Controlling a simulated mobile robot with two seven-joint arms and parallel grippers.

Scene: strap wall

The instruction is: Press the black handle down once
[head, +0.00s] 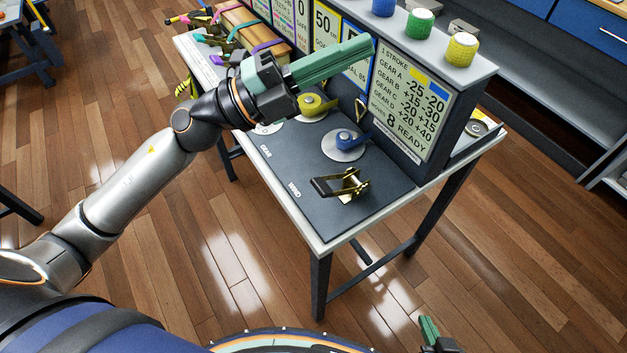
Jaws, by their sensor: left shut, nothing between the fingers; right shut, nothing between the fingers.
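A small gold ratchet buckle (351,183) sits near the front right corner of the dark mat (285,175). Its black handle (323,187) sticks out to the left, low over the mat. My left gripper (366,46) is shut and empty. It shows in front of the sign panels, well above the buckle in the picture and apart from it. My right gripper (426,322) is at the bottom edge, shut and empty, away from the table. Most of it is cut off.
A blue strap spool (346,142) and a yellow one (315,104) lie on the mat behind the buckle. A gear sign (408,100) stands behind. Blue, green and yellow rolls stand on the shelf (482,68). Strapped goods (250,32) lie at the back left.

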